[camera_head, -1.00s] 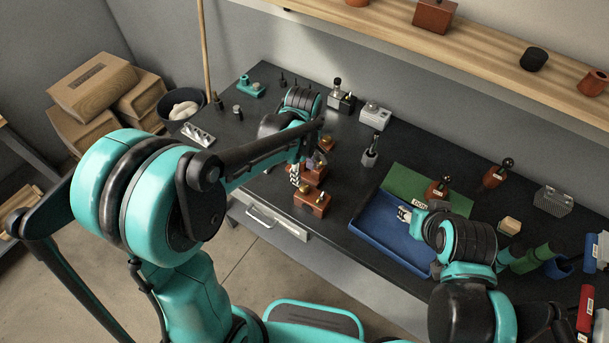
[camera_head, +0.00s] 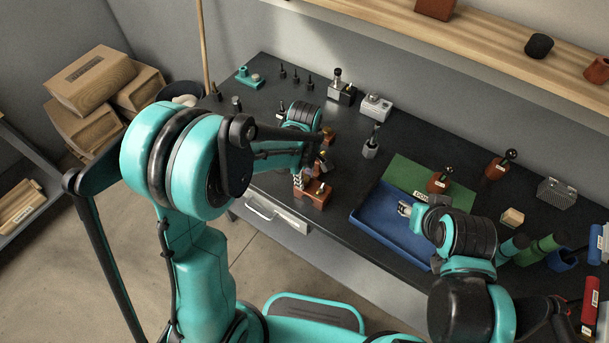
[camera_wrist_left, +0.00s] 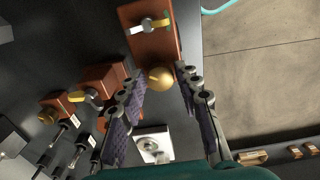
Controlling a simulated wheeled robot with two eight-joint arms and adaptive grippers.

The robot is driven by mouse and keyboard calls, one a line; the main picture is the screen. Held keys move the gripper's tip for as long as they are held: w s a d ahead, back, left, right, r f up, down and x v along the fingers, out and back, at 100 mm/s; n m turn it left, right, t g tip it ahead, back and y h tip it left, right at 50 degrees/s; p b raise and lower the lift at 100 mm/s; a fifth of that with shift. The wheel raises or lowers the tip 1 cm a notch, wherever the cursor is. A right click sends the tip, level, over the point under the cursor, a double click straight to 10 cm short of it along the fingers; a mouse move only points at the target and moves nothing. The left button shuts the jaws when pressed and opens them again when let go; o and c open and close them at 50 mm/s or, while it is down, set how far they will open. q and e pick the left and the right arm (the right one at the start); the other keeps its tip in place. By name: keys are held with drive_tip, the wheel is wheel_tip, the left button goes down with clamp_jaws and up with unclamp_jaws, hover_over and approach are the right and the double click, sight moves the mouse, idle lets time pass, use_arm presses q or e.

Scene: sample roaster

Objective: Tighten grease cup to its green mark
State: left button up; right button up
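In the left wrist view a round brass cap (camera_wrist_left: 160,77), which looks like the grease cup, sits at the end of a red-brown block (camera_wrist_left: 155,45). My left gripper (camera_wrist_left: 161,72) is open, its fingertips on either side of the cap with small gaps showing. A brass-and-grey lever (camera_wrist_left: 150,25) with a small green spot beside it is on the same block. I cannot make out a mark on the cap. In the head view my left gripper (camera_head: 300,180) is over the red-brown block (camera_head: 317,194) near the bench's front edge. My right gripper (camera_head: 405,209) is over the blue tray; its opening is unclear.
Another red-brown block with a yellow lever (camera_wrist_left: 93,94) stands close to my left finger. The blue tray (camera_head: 375,222) and green mat (camera_head: 405,175) lie to the right. A grey drawer (camera_head: 278,213) is below the front edge. Several small tools stand at the back left.

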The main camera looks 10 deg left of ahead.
use_arm(q)
clamp_jaws()
